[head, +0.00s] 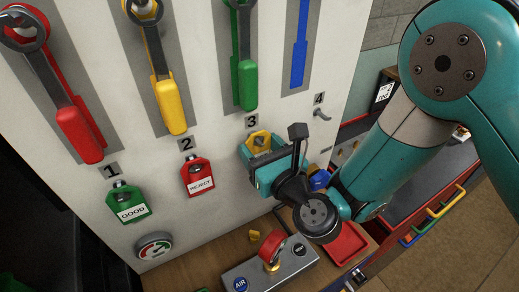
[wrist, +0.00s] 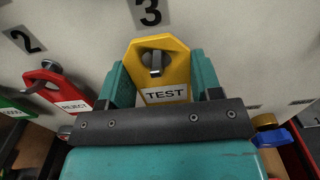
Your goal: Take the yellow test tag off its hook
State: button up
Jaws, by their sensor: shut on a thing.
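The yellow test tag (wrist: 170,62) hangs on the board below the number 3, with its hook (wrist: 155,62) through the hole at its top. In the head view the tag (head: 259,139) shows only its top part; my gripper hides the rest. My gripper (wrist: 158,85) is shut on the tag, one teal finger along each side edge. In the head view my gripper (head: 262,168) reaches the board from the right. The tag's lower edge is hidden behind the gripper body.
A red REJECT tag (head: 198,178) and a green GOOD tag (head: 129,204) hang to the left. Coloured wrenches hang above, the green one (head: 243,80) closest. An empty hook (head: 320,114) is under number 4. A grey box (head: 272,271) with a red knob stands below on the bench.

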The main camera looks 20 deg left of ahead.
aim_at(259, 147)
jog(key=shift+b+v, duration=0.8)
jog(key=shift+b, duration=0.55)
jog(key=shift+b+v, duration=1.5)
jog(key=shift+b, duration=0.6)
jog(key=shift+b+v, duration=1.45)
jog(key=shift+r, duration=0.15)
